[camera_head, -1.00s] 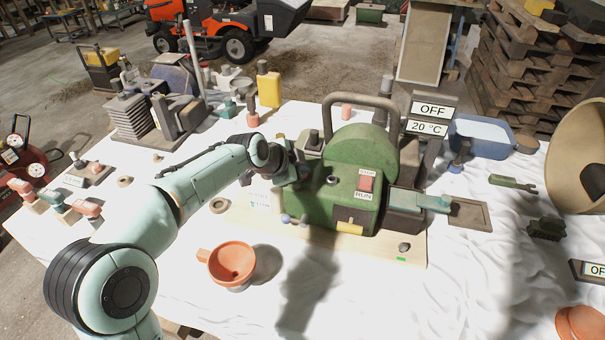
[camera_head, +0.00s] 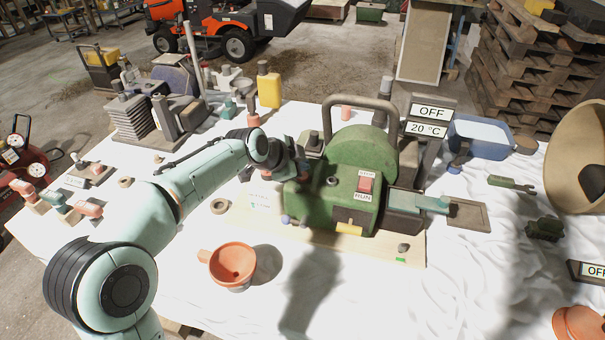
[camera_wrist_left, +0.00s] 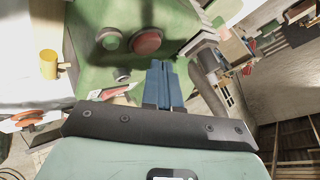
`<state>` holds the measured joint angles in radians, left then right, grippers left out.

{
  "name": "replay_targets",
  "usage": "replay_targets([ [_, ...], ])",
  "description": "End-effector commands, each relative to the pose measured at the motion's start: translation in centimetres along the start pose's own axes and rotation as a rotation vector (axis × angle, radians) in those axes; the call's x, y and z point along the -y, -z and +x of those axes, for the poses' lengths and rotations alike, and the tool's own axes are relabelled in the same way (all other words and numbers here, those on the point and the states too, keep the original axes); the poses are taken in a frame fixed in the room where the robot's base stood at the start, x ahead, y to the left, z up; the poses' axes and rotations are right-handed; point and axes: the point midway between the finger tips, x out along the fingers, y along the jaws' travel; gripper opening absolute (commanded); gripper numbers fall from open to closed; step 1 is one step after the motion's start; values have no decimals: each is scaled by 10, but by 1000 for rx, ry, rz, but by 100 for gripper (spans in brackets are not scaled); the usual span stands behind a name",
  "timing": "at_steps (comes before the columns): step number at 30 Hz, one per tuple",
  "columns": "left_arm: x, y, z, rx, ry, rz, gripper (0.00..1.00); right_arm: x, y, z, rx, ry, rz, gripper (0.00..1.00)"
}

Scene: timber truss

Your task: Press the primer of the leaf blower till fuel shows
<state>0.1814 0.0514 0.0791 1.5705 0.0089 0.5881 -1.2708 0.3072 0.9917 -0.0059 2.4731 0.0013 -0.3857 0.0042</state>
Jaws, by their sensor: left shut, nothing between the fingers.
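The leaf blower (camera_head: 345,160) is a green machine with a rounded housing, a dark carrying handle and a red RUN/STOP switch (camera_head: 365,185). It stands on a pale wooden board (camera_head: 260,222). My left gripper (camera_head: 299,172) is at the blower's left side in the head view, its fingertips partly hidden. In the left wrist view, its blue fingers (camera_wrist_left: 161,68) are shut and empty, beside the green body. A round red dome (camera_wrist_left: 147,42), perhaps the primer, sits just left of the fingertips there, with a grey knob nearby. I cannot tell whether the fingers touch anything. No fuel is visible.
An orange cup (camera_head: 232,264) with a side handle stands in front of the board. Signs reading OFF and 20 °C (camera_head: 427,127) stand behind the blower. A blue tub (camera_head: 481,137) and a large tan bowl (camera_head: 575,160) are right. White cloth in front is mostly clear.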

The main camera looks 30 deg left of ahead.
Motion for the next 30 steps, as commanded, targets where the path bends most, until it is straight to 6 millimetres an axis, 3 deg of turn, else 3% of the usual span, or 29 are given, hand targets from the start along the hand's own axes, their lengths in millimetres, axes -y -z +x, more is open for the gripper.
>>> replay_targets([
  [18, 26, 26, -34, -2, 3, -1, 0, 16, 14, -32, -22, 8, -8, 43],
  [30, 26, 25, -35, 0, 1, -1, 0, 16, 14, -32, -22, 8, -8, 43],
])
